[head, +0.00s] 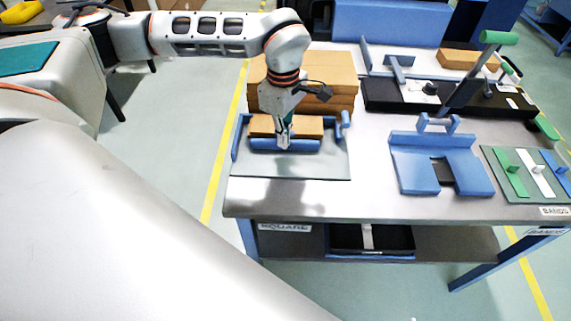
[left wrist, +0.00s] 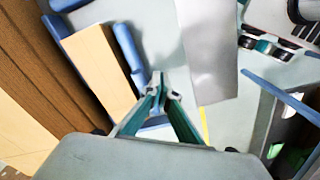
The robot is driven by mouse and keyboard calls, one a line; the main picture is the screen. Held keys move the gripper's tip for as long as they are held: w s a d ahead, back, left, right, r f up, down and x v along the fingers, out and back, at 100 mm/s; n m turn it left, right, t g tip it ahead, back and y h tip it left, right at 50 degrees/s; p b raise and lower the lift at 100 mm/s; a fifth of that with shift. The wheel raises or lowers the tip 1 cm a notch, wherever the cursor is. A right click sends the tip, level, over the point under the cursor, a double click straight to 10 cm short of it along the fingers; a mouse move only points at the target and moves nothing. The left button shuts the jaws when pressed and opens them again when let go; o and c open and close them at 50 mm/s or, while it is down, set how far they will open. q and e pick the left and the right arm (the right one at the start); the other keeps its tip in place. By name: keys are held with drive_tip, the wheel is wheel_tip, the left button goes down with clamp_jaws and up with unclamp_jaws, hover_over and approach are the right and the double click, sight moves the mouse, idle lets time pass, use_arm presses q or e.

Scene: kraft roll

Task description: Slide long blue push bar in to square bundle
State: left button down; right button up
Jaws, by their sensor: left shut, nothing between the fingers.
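The long blue push bar (head: 306,146) lies on the grey plate (head: 325,167), along the near side of the tan board bundle (head: 262,124). Any gap between bar and bundle is too small to judge. In the left wrist view the bar (left wrist: 126,45) runs along the right edge of the bundle (left wrist: 97,65). My left gripper (head: 283,143) points down at the middle of the bar, with its fingers shut and empty. In the left wrist view its fingertips (left wrist: 163,82) are together close to the bar's end; contact is unclear. My right gripper is out of view.
A taller stack of brown boards (head: 340,82) stands behind the plate. Low blue walls flank the bundle. To the right are a blue slotted fixture (head: 412,172), a green-handled lever (head: 498,38) and a board of coloured bands (head: 495,160). The table's front strip is clear.

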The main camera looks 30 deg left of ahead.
use_arm(q)
drive_tip(key=shift+s+d+r+p, duration=0.1)
drive_tip(key=shift+s+d+p, duration=0.15)
drive_tip(key=shift+s, duration=0.25)
drive_tip(key=shift+s+d+p, duration=0.1)
drive_tip(key=shift+s+d, duration=0.25)
drive_tip(key=shift+s, duration=0.15)
drive_tip(key=shift+s+d+p, duration=0.3)
drive_tip(key=shift+s+d, duration=0.3)
drive_tip(key=shift+s, duration=0.35)
drive_tip(key=shift+s+d+p, duration=0.25)
drive_tip(key=shift+s+d, duration=0.3)
drive_tip(key=shift+s, duration=0.4)
wheel_tip(320, 180, up, 7)
drive_tip(key=p, duration=0.5)
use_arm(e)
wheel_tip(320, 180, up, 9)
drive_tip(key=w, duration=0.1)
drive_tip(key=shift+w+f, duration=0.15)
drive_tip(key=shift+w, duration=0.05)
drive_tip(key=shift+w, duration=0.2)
